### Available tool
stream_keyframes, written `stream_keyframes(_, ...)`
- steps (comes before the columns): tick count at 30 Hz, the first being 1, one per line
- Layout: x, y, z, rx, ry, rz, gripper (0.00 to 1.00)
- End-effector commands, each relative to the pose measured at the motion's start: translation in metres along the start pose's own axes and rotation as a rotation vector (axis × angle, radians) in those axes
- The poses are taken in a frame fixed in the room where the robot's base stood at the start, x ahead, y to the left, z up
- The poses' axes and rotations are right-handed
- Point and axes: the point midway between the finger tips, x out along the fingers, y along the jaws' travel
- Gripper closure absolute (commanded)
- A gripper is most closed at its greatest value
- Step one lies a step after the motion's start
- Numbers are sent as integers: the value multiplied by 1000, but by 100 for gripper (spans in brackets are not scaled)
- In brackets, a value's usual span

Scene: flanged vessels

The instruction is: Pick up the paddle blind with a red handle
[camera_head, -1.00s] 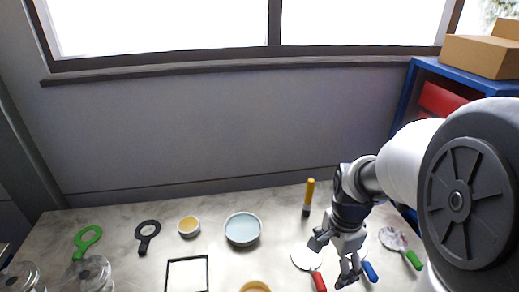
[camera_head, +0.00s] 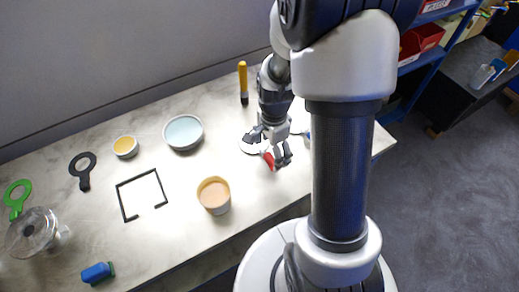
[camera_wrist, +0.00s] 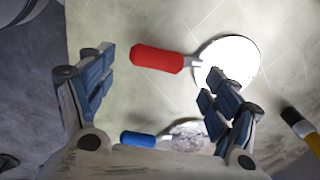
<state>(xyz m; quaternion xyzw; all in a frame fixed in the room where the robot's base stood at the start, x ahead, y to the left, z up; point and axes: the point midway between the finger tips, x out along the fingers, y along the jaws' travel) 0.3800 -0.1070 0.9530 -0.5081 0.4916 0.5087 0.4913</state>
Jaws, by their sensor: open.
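The paddle blind has a red handle (camera_wrist: 157,59) and a round, pale, shiny disc (camera_wrist: 230,60). It lies flat on the table. In the head view its red handle (camera_head: 268,160) shows beside my gripper, and part of the disc (camera_head: 250,148) shows to the left. My gripper (camera_head: 270,155) is over the blind. In the wrist view my gripper (camera_wrist: 155,75) is open and empty, with the red handle between and beyond its fingers. The right finger overlaps the disc's lower edge.
A blue-handled paddle (camera_wrist: 140,139) lies close by in the wrist view. A yellow-handled brush (camera_head: 243,80) lies behind my gripper. A tan cup (camera_head: 214,196), a light-blue dish (camera_head: 183,132) and a black square frame (camera_head: 125,204) are to the left.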

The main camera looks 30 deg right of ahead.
Motion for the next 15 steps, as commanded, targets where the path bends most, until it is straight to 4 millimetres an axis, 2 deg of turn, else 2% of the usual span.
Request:
stream_keyframes(5, 13, 2, 0, 0, 0, 1, 18)
stream_keyframes(12, 49, 6, 1, 0, -1, 1, 18)
stream_keyframes(15, 54, 5, 1, 0, 0, 1, 18)
